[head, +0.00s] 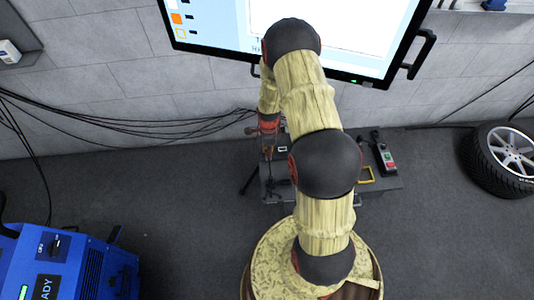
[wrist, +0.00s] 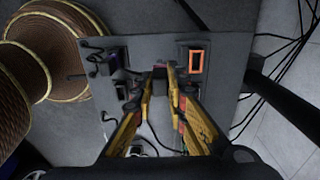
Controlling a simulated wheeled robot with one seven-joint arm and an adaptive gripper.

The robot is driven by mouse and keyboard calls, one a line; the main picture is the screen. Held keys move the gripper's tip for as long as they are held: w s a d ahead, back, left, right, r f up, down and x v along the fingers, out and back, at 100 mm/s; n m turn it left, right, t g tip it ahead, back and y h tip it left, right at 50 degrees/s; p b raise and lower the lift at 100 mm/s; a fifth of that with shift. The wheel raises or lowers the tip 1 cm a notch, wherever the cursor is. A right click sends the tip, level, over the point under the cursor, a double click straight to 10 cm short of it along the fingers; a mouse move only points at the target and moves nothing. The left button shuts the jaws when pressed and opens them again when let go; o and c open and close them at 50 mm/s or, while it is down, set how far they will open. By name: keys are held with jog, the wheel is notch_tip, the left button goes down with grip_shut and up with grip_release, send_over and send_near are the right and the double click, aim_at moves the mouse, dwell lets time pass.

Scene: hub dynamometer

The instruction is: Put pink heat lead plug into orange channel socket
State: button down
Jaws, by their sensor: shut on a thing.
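In the wrist view my gripper (wrist: 160,82) is shut on a small dark plug-like block (wrist: 159,73), held between the yellow fingertips over the grey panel. No clear pink shows on the block, and the fingers hide part of it. The orange channel socket (wrist: 196,61) is a bright orange rectangular frame on a dark housing, to the right of and slightly above the fingertips in the picture. The block is apart from that frame. In the head view my gripper (head: 268,150) is small, beside the grey bench unit, and its hold cannot be made out.
The grey panel (wrist: 145,48) carries dark sockets at left, one with a plug (wrist: 105,62) in it. Loose cables lie near the lower edge. In the head view a handheld box (head: 387,158) and a yellow frame (head: 368,174) are at right. A blue cabinet (head: 65,265) stands lower left.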

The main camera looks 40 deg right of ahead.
jog(key=w+d+b, duration=0.1)
jog(key=w+d, duration=0.2)
jog(key=w, duration=0.2)
jog(key=shift+w+d, duration=0.2)
dwell(0.6)
jog(key=shift+f+b, duration=0.1)
jog(key=shift+b, duration=0.2)
jog(key=shift+f, duration=0.3)
jog(key=shift+f, duration=0.25)
dwell(0.5)
jog(key=shift+f+b, duration=0.35)
jog(key=shift+b, duration=0.1)
jog(key=shift+f+b, duration=0.5)
jog(key=shift+f, duration=0.4)
jog(key=c, duration=1.7)
grip_release()
